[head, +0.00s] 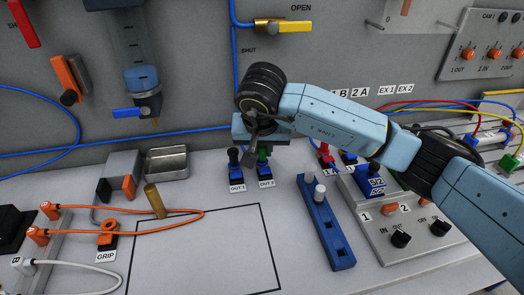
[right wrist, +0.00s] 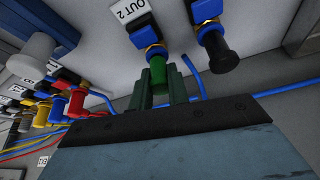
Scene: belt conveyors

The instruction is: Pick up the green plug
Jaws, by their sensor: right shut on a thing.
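The green plug (head: 264,154) stands upright in the blue OUT 2 fitting (head: 265,171) on the white table, in the middle of the head view. My right gripper (head: 262,147) is above it, with its fingers down around the plug. In the right wrist view the green plug (right wrist: 158,75) sits between the two dark green fingers of my right gripper (right wrist: 158,88), which are shut on it. Its blue fitting with a gold ring (right wrist: 155,50) is just beyond the fingertips. My left gripper is not in view.
A black plug (head: 233,156) stands in the OUT 1 fitting close beside. A metal tray (head: 166,163) and a brass peg (head: 155,200) lie to the left. A blue rack (head: 327,225) and a control box (head: 410,215) stand to the right.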

